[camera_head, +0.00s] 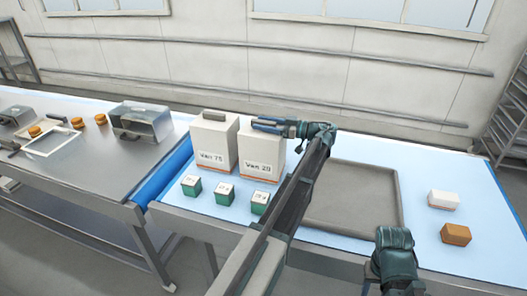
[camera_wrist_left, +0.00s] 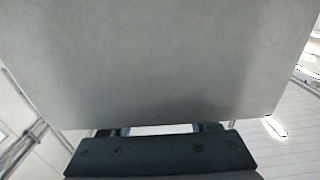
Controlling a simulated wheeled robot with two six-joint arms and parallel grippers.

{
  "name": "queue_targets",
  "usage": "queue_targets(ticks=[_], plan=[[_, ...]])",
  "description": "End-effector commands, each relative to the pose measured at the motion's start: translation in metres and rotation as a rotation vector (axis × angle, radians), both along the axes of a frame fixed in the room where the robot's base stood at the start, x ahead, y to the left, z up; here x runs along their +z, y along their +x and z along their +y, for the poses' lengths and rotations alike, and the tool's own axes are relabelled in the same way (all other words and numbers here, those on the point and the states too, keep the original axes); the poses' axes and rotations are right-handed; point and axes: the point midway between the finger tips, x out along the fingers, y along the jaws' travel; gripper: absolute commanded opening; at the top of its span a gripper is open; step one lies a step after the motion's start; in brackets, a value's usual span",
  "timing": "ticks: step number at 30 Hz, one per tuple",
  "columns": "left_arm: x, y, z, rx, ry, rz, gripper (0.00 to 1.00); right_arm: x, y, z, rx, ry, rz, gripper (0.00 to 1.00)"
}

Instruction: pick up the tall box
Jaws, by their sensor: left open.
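Two tall white boxes with orange bottom bands stand upright side by side on the blue-white table. The left box (camera_head: 213,142), labelled "Ven 75", has a dark handle slot on top. The right box (camera_head: 258,160) is labelled "Ven 20". My left gripper (camera_head: 260,126) is open and reaches in from the right at the top of the right box, hiding part of it. I cannot tell whether it touches. In the left wrist view a broad pale grey surface fills most of the picture, and the finger ends (camera_wrist_left: 160,130) are mostly hidden behind it.
Three small green-and-white boxes (camera_head: 224,194) stand in front of the tall boxes. A grey tray (camera_head: 350,190) lies right of my left arm. A white box (camera_head: 443,200) and an orange-brown box (camera_head: 456,234) sit far right. A metal table (camera_head: 90,170) is at left.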

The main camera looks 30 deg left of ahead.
Motion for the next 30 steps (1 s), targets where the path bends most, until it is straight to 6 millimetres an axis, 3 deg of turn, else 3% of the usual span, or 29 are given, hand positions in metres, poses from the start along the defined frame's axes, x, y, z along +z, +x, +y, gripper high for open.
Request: queue_targets(ticks=[1,10,30], plan=[[0.0,0.0,-0.0001,0.0,0.0,0.0,0.55,0.0,0.0,0.0,0.0,0.0,0.0,0.5],[0.0,0.0001,-0.0003,0.001,0.0,0.0,0.01,0.0,0.0,0.0,0.0,0.0,0.0,0.5],[0.0,0.0001,-0.0004,0.0,0.0,0.0,0.0,0.0,0.0,0.0,0.0,0.0,0.0,0.5]])
